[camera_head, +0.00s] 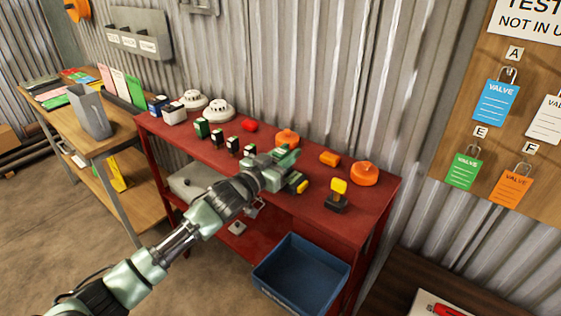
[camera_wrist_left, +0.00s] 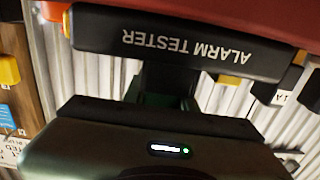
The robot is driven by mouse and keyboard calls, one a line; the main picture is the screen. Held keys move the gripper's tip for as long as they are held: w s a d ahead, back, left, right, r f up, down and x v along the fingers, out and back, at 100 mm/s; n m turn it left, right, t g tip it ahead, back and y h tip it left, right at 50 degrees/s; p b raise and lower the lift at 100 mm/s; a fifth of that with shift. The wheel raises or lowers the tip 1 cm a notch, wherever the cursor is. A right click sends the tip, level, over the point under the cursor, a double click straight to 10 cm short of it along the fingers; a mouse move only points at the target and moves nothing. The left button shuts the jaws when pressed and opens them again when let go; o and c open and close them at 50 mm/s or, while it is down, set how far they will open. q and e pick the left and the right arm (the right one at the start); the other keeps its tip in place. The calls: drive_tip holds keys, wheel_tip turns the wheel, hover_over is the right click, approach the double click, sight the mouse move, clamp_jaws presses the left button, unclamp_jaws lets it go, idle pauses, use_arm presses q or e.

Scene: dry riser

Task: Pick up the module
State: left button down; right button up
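My left gripper (camera_head: 284,160) is low over the middle of the bench, to the right of that row. A black block lettered "ALARM TESTER" (camera_wrist_left: 185,45) lies across the left wrist view, upside down and close to the gripper. Its yellow-ended body (camera_head: 297,184) shows just in front of the gripper in the head view. The fingertips are hidden, so any grip is unclear. My right gripper is out of view.
The red bench (camera_head: 372,205) also holds white detectors (camera_head: 219,110), a red dome (camera_head: 250,125), orange items (camera_head: 364,173) and a yellow-topped black device (camera_head: 338,195). A blue bin (camera_head: 301,275) stands low in front. A corrugated wall is behind.

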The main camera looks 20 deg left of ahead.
use_arm(q)
drive_tip(key=shift+r, duration=0.45)
wheel_tip(320, 180, up, 24)
drive_tip(key=p, duration=0.4)
drive_tip(key=shift+f, duration=0.2)
idle(0.6)
idle(1.3)
